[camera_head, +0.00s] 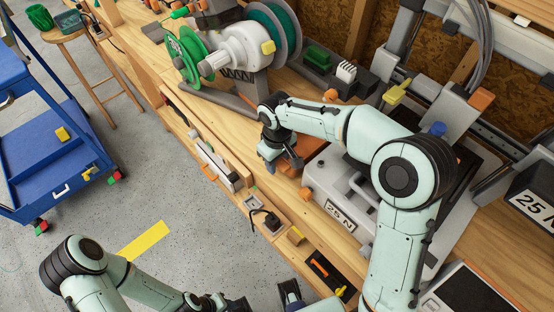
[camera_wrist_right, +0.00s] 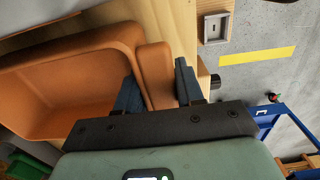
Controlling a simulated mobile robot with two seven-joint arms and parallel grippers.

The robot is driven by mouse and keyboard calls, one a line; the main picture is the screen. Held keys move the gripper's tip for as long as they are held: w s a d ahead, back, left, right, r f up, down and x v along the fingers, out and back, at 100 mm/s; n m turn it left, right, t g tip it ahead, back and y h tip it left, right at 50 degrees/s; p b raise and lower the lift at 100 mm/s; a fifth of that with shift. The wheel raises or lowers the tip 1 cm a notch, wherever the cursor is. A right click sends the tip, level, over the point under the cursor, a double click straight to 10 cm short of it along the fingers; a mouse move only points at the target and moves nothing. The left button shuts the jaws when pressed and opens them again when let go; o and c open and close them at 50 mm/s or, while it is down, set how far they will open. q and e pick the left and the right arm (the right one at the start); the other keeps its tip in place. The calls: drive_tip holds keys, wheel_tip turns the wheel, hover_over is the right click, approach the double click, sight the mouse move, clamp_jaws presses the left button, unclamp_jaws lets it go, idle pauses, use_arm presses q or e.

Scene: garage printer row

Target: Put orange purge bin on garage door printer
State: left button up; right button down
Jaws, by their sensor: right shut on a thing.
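The orange purge bin (camera_head: 292,161) is beside the light grey printer base (camera_head: 345,194) on the wooden bench, mostly hidden by my right arm in the head view. In the right wrist view the open bin (camera_wrist_right: 70,88) fills the left side. My right gripper (camera_head: 268,152) is shut on the bin's orange tab (camera_wrist_right: 155,72), with one dark blue finger on each side. I cannot tell whether the bin touches the bench. My left gripper (camera_head: 290,293) is partly in view at the bottom edge, its jaw opening unclear. I cannot tell which machine is the garage door printer.
Green filament spools (camera_head: 190,57) and a grey-white machine (camera_head: 240,47) stand behind the right gripper. A dark "25 N" block (camera_head: 533,200) is at the right. Small tools lie along the bench's front edge. A blue cart (camera_head: 50,150) stands left on open floor.

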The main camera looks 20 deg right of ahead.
drive_tip(key=shift+f, duration=0.4)
drive_tip(key=c, duration=0.6)
unclamp_jaws()
drive_tip(key=shift+r, duration=0.1)
wheel_tip(320, 180, up, 13)
drive_tip(key=shift+r+p, duration=0.1)
drive_tip(key=shift+p, duration=0.65)
